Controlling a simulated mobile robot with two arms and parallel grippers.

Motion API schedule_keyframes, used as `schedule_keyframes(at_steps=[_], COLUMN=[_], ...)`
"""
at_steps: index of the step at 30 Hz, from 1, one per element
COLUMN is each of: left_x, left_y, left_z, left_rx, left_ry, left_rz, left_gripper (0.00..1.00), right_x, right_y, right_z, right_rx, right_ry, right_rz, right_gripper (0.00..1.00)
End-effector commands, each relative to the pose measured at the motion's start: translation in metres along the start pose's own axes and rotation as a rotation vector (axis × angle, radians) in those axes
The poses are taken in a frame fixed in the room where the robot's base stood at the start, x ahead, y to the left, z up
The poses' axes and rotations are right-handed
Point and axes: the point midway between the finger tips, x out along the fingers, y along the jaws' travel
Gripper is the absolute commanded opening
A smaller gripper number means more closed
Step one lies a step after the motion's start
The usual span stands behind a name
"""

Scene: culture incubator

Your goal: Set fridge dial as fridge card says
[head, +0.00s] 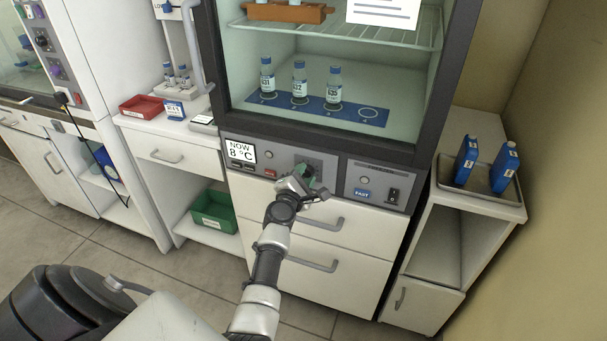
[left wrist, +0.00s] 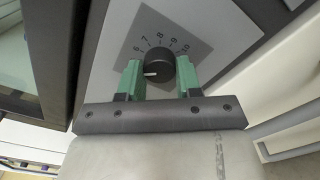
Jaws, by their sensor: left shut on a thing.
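The fridge dial (left wrist: 158,66) is a round black knob on a grey plate, with numbers from 6 to 10 readable around its top. Its white mark points left, below the 6. My left gripper (head: 303,178) is at the fridge's control panel, its green fingers shut on the dial from both sides in the left wrist view (left wrist: 160,78). In the head view the gripper mostly hides the dial. The fridge display (head: 241,152) reads "NOW 8 °C". A white sheet (head: 384,10), perhaps the fridge card, is cut off at the top and unreadable. My right gripper is not in view.
The panel also bears a blue FAST label (head: 362,193) and a black switch (head: 393,195). Drawer handles (head: 322,223) stick out below. Several bottles stand on a blue mat (head: 372,121) inside the fridge. A tray (head: 481,181) with blue containers stands at right.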

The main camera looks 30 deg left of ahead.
Motion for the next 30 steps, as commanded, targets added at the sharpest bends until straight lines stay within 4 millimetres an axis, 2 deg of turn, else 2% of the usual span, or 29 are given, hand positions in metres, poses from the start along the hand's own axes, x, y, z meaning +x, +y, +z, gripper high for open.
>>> schedule_keyframes(at_steps=[6,15,30], left_x=[0.0000,-0.0001,-0.0002], left_y=[0.0003,-0.0008,-0.0017], left_z=[0.0003,-0.0002,-0.0006], left_rx=[-0.181,-0.345,-0.411], left_ry=[0.001,0.002,0.002], left_rz=[0.000,0.000,0.000], left_gripper=[0.11,0.11,0.11], right_x=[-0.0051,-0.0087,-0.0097], right_y=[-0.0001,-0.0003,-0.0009], right_z=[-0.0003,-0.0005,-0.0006], right_rx=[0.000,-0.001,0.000], right_ry=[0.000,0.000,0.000], right_rz=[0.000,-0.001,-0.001], right_gripper=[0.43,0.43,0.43])
